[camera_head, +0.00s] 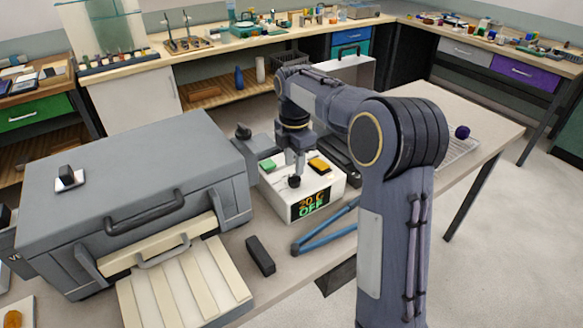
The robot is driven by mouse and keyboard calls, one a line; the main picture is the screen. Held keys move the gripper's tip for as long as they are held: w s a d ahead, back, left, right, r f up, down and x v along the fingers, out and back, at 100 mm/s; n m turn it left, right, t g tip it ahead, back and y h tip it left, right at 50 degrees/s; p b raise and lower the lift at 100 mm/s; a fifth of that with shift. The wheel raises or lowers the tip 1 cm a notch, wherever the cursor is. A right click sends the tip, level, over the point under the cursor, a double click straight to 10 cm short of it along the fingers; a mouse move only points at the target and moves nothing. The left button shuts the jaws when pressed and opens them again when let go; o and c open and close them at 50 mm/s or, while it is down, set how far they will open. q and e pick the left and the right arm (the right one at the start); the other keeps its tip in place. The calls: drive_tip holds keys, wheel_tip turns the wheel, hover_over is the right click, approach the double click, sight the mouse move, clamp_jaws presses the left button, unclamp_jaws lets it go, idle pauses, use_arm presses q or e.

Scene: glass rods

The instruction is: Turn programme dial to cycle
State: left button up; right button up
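A white control box (274,198) stands on the table right of the grey kiln-like box. Its display (311,204) reads "20 C" and "OFF". A small black dial (294,182) is on its top, between a green button (268,165) and an orange button (318,164). My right gripper (298,168) points down over the box, its tips close behind or above the dial. I cannot tell whether they touch it or how far apart the fingers are. Another black knob (67,174) sits on a white plate on top of the grey box. My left gripper is not in view.
The large grey box (130,170) fills the left, with a ribbed cream tray (185,290) in front. A black block (260,255) and blue tongs (325,228) lie in front of the control box. A purple ball (462,132) is at the right. Benches line the walls.

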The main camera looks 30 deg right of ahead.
sight(294, 178)
drive_tip(key=shift+f, duration=1.55)
clamp_jaws()
